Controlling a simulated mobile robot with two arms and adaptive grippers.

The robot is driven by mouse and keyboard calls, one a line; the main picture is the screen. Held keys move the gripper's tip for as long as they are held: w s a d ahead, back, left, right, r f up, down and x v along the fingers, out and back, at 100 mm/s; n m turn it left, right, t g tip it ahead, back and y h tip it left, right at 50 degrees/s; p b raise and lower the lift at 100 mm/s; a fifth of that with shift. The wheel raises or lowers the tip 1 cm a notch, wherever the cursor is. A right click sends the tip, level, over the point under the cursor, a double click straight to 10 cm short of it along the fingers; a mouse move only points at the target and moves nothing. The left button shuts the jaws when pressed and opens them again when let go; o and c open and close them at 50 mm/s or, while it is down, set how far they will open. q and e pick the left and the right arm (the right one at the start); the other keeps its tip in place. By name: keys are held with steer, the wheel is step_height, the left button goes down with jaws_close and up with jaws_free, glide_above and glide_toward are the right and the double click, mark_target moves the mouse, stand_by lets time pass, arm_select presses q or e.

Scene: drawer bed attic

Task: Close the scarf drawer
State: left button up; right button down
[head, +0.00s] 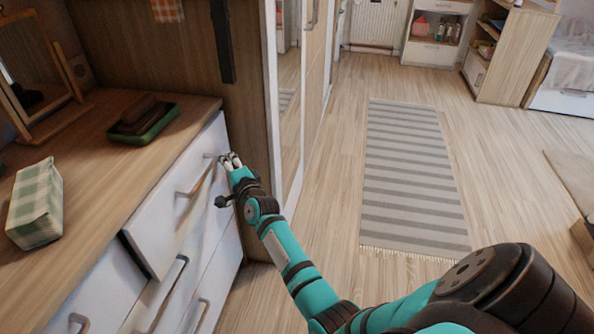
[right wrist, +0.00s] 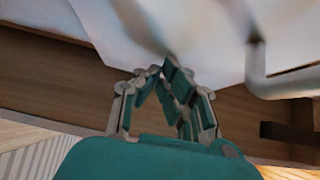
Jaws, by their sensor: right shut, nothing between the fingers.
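The white top drawer (head: 172,215) of the wooden-topped dresser stands a little out from the fronts around it, with a dark gap at its lower left corner. I take it as the scarf drawer; no scarf shows. Its grey bar handle (head: 196,178) also shows in the right wrist view (right wrist: 262,75). My right gripper (head: 231,160) is at the right end of this drawer's front, beside the handle. In the right wrist view its fingers (right wrist: 165,68) are shut and empty, close against the white front; contact is unclear. My left gripper is out of view.
On the dresser top (head: 95,190) are a green tray (head: 150,132) with a brown item, a checked green packet (head: 36,205) and a framed mirror (head: 38,75). A wardrobe (head: 290,100) stands just beyond the dresser. A striped rug (head: 412,180) lies on open floor to the right.

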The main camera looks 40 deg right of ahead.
steer(key=w+a, duration=0.2)
steer(key=shift+w, duration=0.35)
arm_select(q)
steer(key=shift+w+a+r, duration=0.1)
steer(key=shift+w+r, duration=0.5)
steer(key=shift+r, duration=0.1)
arm_select(e)
steer(key=shift+r, duration=0.1)
steer(key=shift+w+a, duration=0.1)
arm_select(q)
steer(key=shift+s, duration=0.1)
